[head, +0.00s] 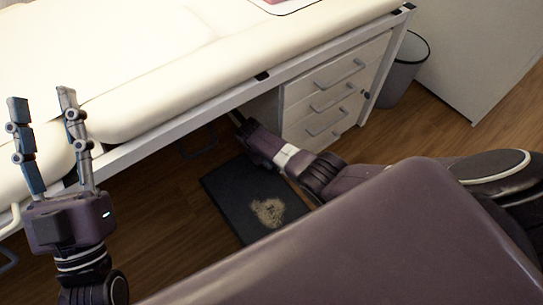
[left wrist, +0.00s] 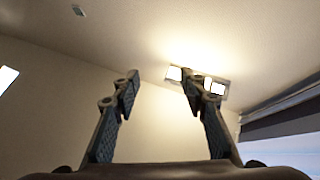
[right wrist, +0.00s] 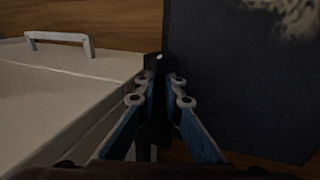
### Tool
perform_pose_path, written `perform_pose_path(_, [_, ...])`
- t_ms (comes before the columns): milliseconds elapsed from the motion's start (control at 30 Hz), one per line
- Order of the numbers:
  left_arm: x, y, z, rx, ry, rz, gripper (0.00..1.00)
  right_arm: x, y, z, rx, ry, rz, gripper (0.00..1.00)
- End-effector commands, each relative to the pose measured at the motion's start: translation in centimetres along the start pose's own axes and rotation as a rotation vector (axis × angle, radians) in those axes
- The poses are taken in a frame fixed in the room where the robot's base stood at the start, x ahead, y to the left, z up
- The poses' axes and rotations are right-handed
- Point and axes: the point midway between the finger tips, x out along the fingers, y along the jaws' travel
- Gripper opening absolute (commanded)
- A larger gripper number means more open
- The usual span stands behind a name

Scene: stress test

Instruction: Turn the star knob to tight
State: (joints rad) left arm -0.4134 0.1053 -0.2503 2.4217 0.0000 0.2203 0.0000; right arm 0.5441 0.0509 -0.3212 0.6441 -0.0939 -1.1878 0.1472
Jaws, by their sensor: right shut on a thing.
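The star knob (right wrist: 158,62) appears as a dark, black piece between the fingertips of my right gripper (right wrist: 162,82) in the right wrist view. The fingers are shut on it, and its outline is hard to make out in the shade. In the head view my right gripper (head: 240,122) reaches under the edge of the padded table, by the drawers, and the knob cannot be made out there. No tight marking is legible. My left gripper (head: 42,104) points upward, open and empty, beside the table's near left side; the left wrist view shows only ceiling and wall between its fingers.
The padded table (head: 130,100) has a white metal frame. A white drawer unit (head: 335,95) with grey handles stands under it. A dark mat (head: 225,190) lies on the wooden floor. A grey bin (head: 403,72) stands at the right, next to a white cabinet (head: 480,50).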

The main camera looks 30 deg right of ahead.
Motion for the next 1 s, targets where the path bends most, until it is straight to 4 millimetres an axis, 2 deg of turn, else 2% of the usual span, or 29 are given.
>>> perform_pose_path(200, [-0.1, -0.3, 2.9, 0.006, -0.139, -0.006, 0.4, -0.1, 0.1, 0.1, 0.002, -0.002, -0.064, 0.0])
perform_pose_path(400, [-0.4, -0.5, 4.5, 0.009, -0.212, -0.009, 0.4, 0.0, 0.1, 0.1, 0.001, -0.002, -0.1, 0.0])
perform_pose_path(967, [-0.6, -0.6, 5.2, 0.01, -0.243, -0.011, 0.4, 0.0, 0.1, 0.0, 0.0, -0.002, -0.116, 0.0])
perform_pose_path(1000, [-0.6, -0.6, 5.2, 0.01, -0.243, -0.011, 0.4, 0.0, 0.1, 0.0, 0.0, -0.002, -0.116, 0.11])
